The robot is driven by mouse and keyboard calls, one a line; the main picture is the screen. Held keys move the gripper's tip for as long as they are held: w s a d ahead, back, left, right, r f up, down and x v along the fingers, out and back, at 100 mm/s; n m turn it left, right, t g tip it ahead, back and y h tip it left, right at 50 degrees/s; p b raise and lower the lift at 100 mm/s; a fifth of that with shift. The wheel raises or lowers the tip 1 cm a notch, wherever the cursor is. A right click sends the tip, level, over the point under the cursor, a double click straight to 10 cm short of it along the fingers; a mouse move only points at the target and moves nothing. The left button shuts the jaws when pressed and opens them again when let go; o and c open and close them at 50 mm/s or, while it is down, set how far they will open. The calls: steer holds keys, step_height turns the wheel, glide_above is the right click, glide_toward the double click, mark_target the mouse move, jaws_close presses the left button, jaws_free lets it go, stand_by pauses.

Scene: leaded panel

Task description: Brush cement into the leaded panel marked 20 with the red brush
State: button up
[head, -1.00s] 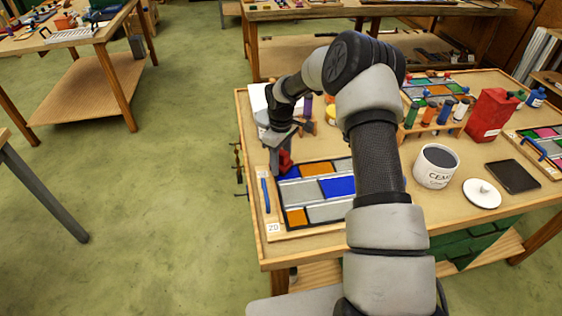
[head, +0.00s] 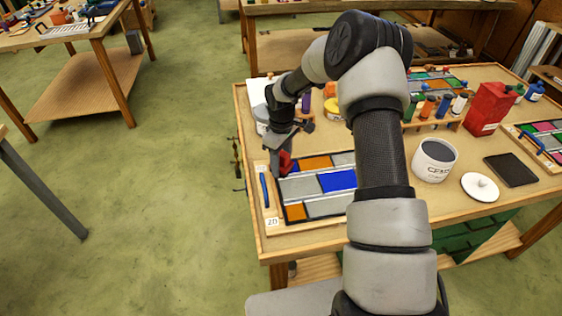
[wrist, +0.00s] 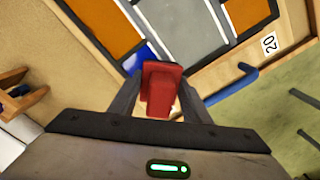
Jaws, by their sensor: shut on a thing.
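The leaded panel marked 20 (head: 303,207) lies on its board on the bench, with orange, blue and grey panes between dark leads. The label 20 (wrist: 269,43) shows in the wrist view, beside a blue handle (wrist: 234,83). My gripper (head: 286,153) is at the panel's far left corner. It is shut on the red brush (head: 285,163), which also shows between the fingers in the wrist view (wrist: 160,88). The brush is over or at a blue corner pane; its bristles are hidden, so contact cannot be told. The cement tub (head: 435,160) stands open with grey cement inside.
A white lid (head: 481,187) and a dark flat pad (head: 511,170) lie right of the tub. My arm hides the panel's right part.

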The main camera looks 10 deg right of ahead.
mark_target(283, 171)
steer(key=shift+s, duration=1.55)
steer(key=shift+s, duration=1.55)
steer(key=shift+s, duration=1.5)
steer(key=shift+s, duration=1.45)
steer(key=shift+s, duration=0.1)
